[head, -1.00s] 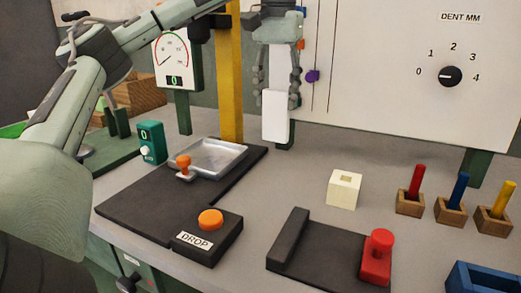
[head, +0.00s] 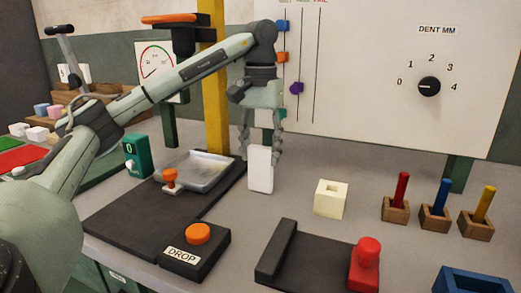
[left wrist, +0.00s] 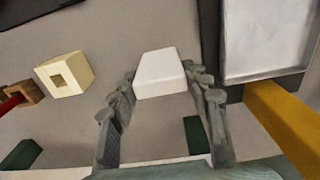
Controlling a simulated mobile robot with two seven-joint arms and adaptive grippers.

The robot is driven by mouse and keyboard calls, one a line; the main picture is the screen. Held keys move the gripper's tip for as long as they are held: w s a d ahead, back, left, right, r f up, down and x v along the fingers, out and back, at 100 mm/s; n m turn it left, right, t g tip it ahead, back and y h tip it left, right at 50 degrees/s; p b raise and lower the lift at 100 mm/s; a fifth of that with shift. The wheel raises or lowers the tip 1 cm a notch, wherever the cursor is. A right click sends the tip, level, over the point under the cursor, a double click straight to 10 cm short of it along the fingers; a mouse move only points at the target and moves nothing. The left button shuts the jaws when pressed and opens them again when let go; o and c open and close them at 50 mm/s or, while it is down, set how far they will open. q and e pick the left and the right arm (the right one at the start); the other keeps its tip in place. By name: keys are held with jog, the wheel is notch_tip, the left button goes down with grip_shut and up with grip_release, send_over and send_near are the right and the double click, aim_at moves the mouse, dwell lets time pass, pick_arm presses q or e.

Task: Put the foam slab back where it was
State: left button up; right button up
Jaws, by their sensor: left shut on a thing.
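A white foam slab (head: 260,170) hangs upright from my left gripper (head: 262,140), between the metal tray and the cream block. The gripper is shut on the slab's upper part and points down. The left wrist view shows the slab (left wrist: 160,73) between the two fingers of my left gripper (left wrist: 165,90). The slab's lower end is close above or on the grey bench; I cannot tell whether it touches. My right gripper is not in view.
The metal tray (head: 205,170) sits on a black base by the yellow post (head: 215,100). A cream block with a square hole (head: 331,198) stands right of the slab. A black fixture with a red knob (head: 366,255) and the DROP button (head: 198,233) are nearer. Bare bench surrounds the slab.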

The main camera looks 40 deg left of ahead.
pick_arm(q)
jog(key=shift+f, duration=0.1)
jog(key=o, duration=1)
